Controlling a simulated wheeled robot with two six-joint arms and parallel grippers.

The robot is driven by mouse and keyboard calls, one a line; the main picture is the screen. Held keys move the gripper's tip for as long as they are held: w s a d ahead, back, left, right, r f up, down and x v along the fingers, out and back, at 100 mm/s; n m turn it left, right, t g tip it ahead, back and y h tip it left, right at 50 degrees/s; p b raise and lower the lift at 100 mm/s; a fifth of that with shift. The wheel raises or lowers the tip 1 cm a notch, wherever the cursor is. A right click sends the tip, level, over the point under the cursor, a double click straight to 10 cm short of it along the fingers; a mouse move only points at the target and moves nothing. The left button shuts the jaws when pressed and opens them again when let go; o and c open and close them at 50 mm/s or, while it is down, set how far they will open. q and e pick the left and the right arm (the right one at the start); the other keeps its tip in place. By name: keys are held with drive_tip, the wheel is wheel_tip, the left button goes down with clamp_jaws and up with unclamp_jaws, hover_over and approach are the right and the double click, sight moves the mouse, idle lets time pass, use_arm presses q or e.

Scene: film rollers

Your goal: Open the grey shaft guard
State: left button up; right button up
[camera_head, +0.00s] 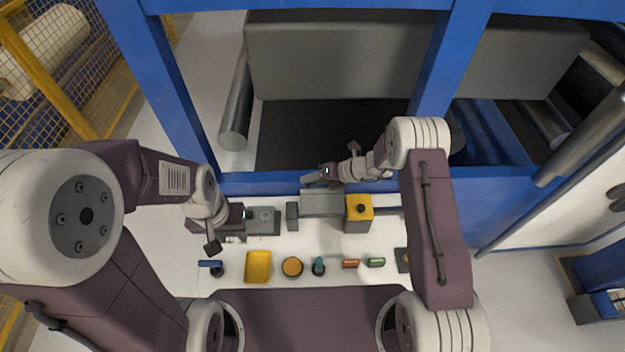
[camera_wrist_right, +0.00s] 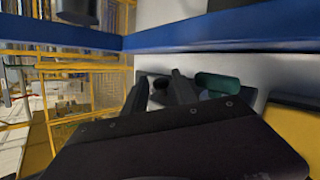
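The grey shaft guard looks to be the grey box-like cover (camera_head: 322,204) at the middle of the white worktop, left of a yellow-topped block. My right gripper (camera_head: 314,179) is just behind its far edge; I cannot tell whether they touch. In the right wrist view, the right gripper's dark fingers (camera_wrist_right: 160,92) stand apart with nothing clearly held between them. My left gripper (camera_head: 236,222) is low over the worktop's left part, beside a dark grey block (camera_head: 263,221). Its fingers are too small and dark to read.
The yellow-topped block (camera_head: 358,208) stands right of the cover. A yellow tray (camera_head: 257,266), an orange round tin (camera_head: 292,266) and several small items line the front. A blue frame beam (camera_head: 270,181) runs behind the worktop. A green cylinder (camera_wrist_right: 217,82) shows in the right wrist view.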

drive_tip(key=shift+f, duration=0.1)
drive_tip(key=shift+d, duration=0.1)
drive_tip(key=b+v, duration=0.1)
drive_tip(key=v, duration=0.8)
drive_tip(key=shift+b, duration=0.35)
